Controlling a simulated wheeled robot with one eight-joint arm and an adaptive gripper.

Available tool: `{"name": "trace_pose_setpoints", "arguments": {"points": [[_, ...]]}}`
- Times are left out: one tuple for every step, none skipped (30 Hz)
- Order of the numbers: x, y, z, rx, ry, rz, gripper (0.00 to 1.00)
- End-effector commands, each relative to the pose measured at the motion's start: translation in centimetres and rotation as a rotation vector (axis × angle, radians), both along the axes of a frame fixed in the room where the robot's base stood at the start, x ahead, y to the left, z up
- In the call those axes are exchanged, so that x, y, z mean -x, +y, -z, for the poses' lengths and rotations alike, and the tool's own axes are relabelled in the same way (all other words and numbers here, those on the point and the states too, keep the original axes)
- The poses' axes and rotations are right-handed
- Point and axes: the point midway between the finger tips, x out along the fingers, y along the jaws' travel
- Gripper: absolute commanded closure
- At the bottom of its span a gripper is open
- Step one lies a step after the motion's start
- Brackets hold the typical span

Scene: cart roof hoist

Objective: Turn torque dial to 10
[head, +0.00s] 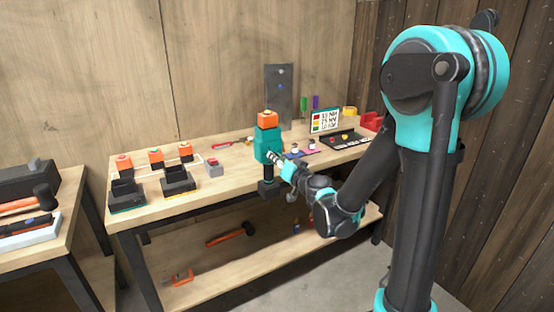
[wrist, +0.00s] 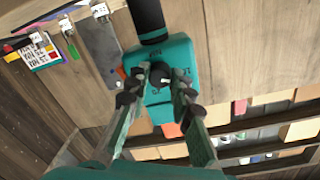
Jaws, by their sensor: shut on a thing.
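A teal power tool (head: 266,145) stands upright at the front edge of the workbench, with an orange block on top and a black part at the bottom. Its teal body (wrist: 181,58) also fills the middle of the wrist view. A small black dial (wrist: 160,74) with a white mark sits on the teal face, with dark printed marks around it too small to read surely. My gripper (wrist: 160,86) is shut on the dial, a finger on each side. In the head view my gripper (head: 277,160) reaches the tool's right side, and the dial is hidden there.
The wooden workbench (head: 215,190) holds chargers with orange-topped batteries (head: 157,155) at left and a small sign with coloured squares (head: 325,121) at right. A hammer (head: 230,235) lies on the lower shelf. Another bench (head: 70,200) stands far left.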

Motion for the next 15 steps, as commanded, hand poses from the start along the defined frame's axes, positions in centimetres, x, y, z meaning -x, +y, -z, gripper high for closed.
{"name": "trace_pose_setpoints", "arguments": {"points": [[0.09,0.06,0.04,0.016,-0.010,-0.003,1.00],[0.09,0.06,0.04,0.024,-0.016,-0.002,1.00],[0.08,0.07,0.04,0.036,-0.024,-0.003,1.00],[0.07,0.06,0.04,0.042,-0.029,-0.002,1.00],[0.07,0.06,0.04,0.048,-0.032,-0.003,1.00],[0.07,0.06,0.04,0.054,-0.037,-0.002,1.00],[0.07,0.06,0.04,0.060,-0.041,-0.002,1.00],[0.07,0.06,0.04,0.063,-0.042,-0.002,1.00],[0.07,0.07,0.04,0.067,-0.045,-0.002,1.00],[0.07,0.07,0.04,0.069,-0.046,-0.002,1.00],[0.07,0.07,0.04,0.071,-0.047,-0.002,1.00],[0.07,0.07,0.04,0.073,-0.048,-0.002,1.00],[0.06,0.05,0.04,0.073,-0.049,-0.002,1.00],[0.06,0.05,0.04,0.074,-0.050,-0.002,1.00],[0.06,0.05,0.04,0.074,-0.050,-0.002,1.00]]}}
